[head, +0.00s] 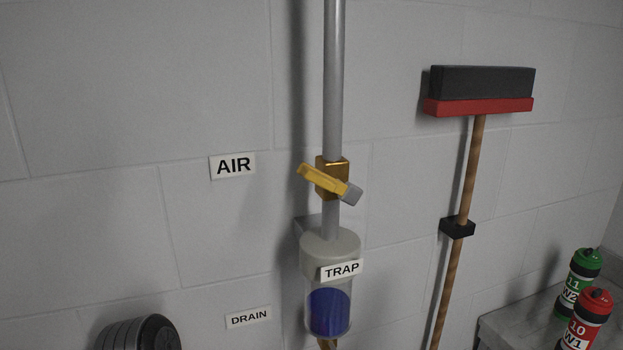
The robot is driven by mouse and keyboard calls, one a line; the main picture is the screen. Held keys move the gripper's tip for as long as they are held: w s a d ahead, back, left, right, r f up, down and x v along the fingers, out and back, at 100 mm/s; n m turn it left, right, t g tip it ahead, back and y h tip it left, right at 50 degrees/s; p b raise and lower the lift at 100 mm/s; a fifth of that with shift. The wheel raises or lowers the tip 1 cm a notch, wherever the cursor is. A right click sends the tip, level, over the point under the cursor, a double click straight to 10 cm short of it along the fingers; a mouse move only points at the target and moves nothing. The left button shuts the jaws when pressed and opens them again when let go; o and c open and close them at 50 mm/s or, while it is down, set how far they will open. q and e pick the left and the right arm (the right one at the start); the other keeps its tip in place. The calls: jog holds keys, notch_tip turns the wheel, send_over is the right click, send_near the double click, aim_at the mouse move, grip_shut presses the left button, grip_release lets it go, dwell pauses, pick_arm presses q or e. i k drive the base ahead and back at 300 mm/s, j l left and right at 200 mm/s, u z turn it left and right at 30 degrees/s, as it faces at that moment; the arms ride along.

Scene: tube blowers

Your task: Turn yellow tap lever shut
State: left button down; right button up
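The yellow tap lever (322,180) sits on a brass valve body (333,164) on the vertical grey pipe (334,80). The lever lies across the pipe at a slant, its yellow end up at the left and a grey end (352,194) lower at the right. Below the valve, the pipe runs into a trap (329,254) with a clear bowl holding something blue (329,311). Neither of my grippers is in the head view, and nothing touches the lever.
An AIR sign (233,165) and a DRAIN sign (248,317) are on the block wall. A broom (479,106) hangs in a black clip at right. Green (583,268) and red (592,310) bottles stand on a grey ledge (515,318). A dark ribbed object (138,334) is at lower left.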

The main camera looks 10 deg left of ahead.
aim_at(348, 193)
jog(key=k+l+u, duration=0.1)
jog(key=l+u, duration=0.25)
jog(key=k+l+u, duration=0.15)
jog(key=l+u, duration=0.15)
jog(key=l, duration=0.15)
jog(key=k+l+u, duration=0.2)
jog(key=l+u, duration=0.15)
jog(key=k+l, duration=0.5)
jog(key=l, duration=0.2)
jog(key=u, duration=0.05)
